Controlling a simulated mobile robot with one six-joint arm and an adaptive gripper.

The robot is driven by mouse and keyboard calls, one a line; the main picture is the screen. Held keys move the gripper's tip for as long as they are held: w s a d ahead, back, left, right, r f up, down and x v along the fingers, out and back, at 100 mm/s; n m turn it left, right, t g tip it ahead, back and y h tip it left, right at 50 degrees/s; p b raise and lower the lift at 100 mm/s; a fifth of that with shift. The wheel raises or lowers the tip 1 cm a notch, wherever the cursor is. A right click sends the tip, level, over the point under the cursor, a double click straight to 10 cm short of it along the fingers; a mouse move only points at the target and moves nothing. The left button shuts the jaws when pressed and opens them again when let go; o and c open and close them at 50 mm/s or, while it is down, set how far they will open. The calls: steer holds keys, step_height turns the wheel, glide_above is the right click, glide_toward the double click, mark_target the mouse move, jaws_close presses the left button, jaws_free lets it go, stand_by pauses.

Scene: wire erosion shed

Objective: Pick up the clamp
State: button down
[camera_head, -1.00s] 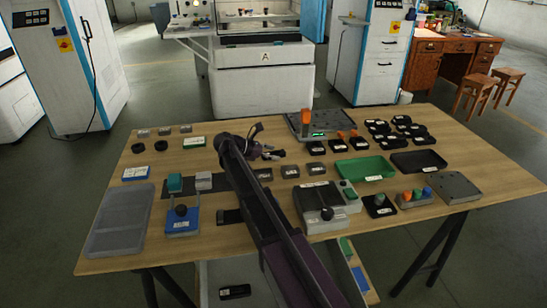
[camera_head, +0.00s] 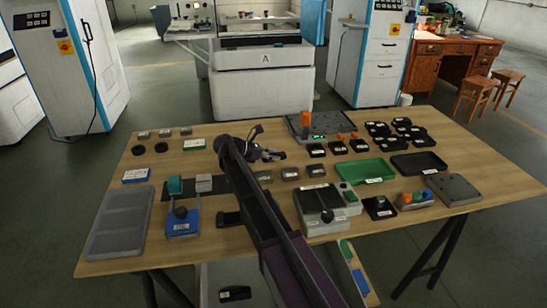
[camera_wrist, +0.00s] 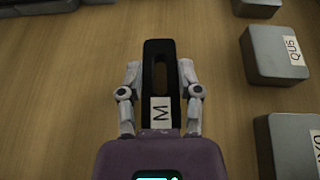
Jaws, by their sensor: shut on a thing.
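The clamp (camera_wrist: 161,60) is a black, flat, elongated piece with a long slot and a white label reading "M". In the wrist view it lies lengthwise between the two grey fingers of my gripper (camera_wrist: 160,92), which are shut on its sides. Its far end reaches past the fingertips, and its near end is hidden by my purple gripper body. In the head view my gripper (camera_head: 272,155) is low over the middle of the wooden table (camera_head: 225,246). The clamp is too small to make out clearly there.
Grey labelled blocks (camera_wrist: 275,54) stand to the right of my gripper. A green tray (camera_head: 365,170) and a black tray (camera_head: 418,162) lie further right. A grey tray (camera_head: 118,222) is at the left edge. A plate with an orange post (camera_head: 305,122) stands behind.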

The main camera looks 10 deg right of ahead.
steer(key=shift+r, duration=0.1)
step_height(320, 180, up, 3)
steer(key=p, duration=0.3)
steer(key=s, duration=0.5)
steer(key=s+r+p, duration=0.1)
steer(key=s, duration=0.4)
steer(key=s+p, duration=0.1)
steer(key=s, duration=0.5)
steer(key=shift+r, duration=0.35)
steer(key=shift+r, duration=0.15)
step_height(320, 180, up, 7)
steer(key=p, duration=0.7)
steer(key=shift+f+b, duration=3.6)
steer(key=shift+f, duration=0.1)
step_height(320, 180, up, 20)
steer(key=p, duration=2)
